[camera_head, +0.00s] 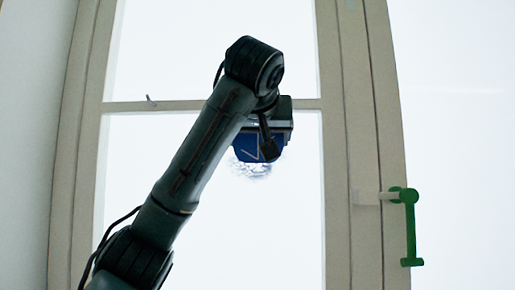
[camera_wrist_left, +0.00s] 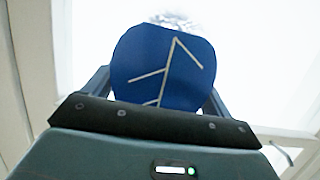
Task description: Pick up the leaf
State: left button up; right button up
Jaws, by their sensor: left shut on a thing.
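The leaf is a flat blue piece with pale branching lines. In the left wrist view the leaf (camera_wrist_left: 185,75) stands between the fingers of my left gripper (camera_wrist_left: 160,90), which is shut on it. In the head view the blue leaf (camera_head: 243,148) shows below the wrist of my left arm, in front of the bright window. The left gripper (camera_head: 266,150) partly hides it there. My right gripper is in neither view.
A tall window with a beige frame (camera_head: 360,150) fills the head view. A green window handle (camera_head: 409,225) sticks out at the right. A pale bluish patterned patch (camera_head: 256,171) shows just below the leaf against the bright glass.

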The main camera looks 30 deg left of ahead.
pick_arm(q)
jog(key=shift+s+d+f+b, duration=0.15)
jog(key=shift+s+b, duration=0.25)
jog(key=shift+b, duration=0.1)
jog(key=shift+s+d+f+b, duration=0.1)
jog(key=shift+s+d+b, duration=0.05)
jog(key=shift+s+b, duration=0.25)
jog(key=s+d+b, duration=0.8)
jog(key=s+b, duration=0.1)
jog(key=s, duration=0.4)
jog(key=shift+r, duration=0.2)
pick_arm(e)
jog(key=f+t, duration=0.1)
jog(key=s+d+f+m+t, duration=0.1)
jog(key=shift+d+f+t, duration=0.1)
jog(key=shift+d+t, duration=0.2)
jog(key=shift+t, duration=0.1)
pick_arm(q)
jog(key=shift+d, duration=0.1)
